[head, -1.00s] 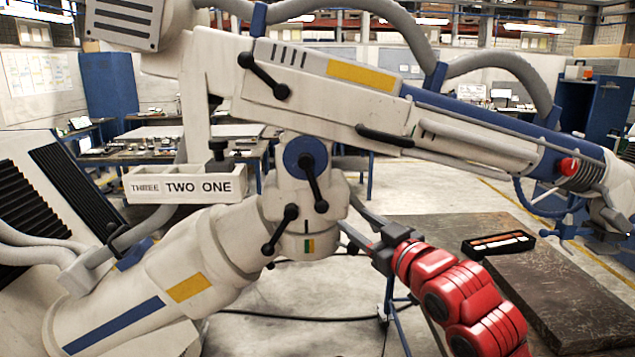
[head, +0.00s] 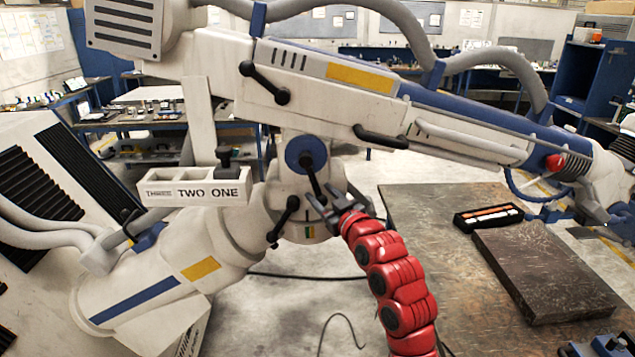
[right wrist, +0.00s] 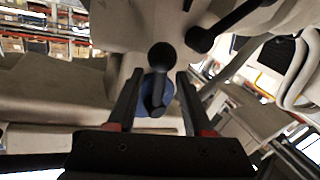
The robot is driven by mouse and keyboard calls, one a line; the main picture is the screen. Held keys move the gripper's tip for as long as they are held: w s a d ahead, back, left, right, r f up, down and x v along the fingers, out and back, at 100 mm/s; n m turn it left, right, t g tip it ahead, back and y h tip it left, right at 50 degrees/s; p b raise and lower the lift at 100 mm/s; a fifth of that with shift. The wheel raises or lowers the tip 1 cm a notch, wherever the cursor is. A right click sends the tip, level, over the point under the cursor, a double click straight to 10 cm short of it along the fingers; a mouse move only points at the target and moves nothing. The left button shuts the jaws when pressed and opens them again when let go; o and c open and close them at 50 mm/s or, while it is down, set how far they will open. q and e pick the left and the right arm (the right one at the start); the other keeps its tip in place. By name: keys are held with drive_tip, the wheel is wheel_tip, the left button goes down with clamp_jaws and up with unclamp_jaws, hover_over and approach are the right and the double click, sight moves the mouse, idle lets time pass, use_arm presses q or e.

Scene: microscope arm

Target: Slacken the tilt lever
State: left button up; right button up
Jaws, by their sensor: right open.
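The microscope arm (head: 300,160) carries several black ball-ended levers. One lever (head: 312,178) hangs down from the blue round hub at the middle joint; its ball knob (right wrist: 161,57) shows in the right wrist view before the blue disc (right wrist: 170,103). A second lever (head: 283,222) sits lower left of it, and a third lever (head: 265,83) is on the upper arm. No label shows which one is the tilt lever. My right gripper (head: 321,207) is open at the hub lever's lower end, and its fingers (right wrist: 158,85) stand on both sides of that lever, apart from it. My left gripper is out of view.
A small box marked THREE, TWO, ONE (head: 196,188) stands left of the joint. A brown bench top (head: 440,240) with a raised slab (head: 545,270) and a black tray (head: 490,217) lies to the right. Cables hang along the arm.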

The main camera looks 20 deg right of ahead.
drive_tip(key=shift+w+a+p, duration=0.25)
drive_tip(key=shift+w+p, duration=0.05)
drive_tip(key=shift+w, duration=0.95)
drive_tip(key=shift+c, duration=0.2)
clamp_jaws()
idle(0.4)
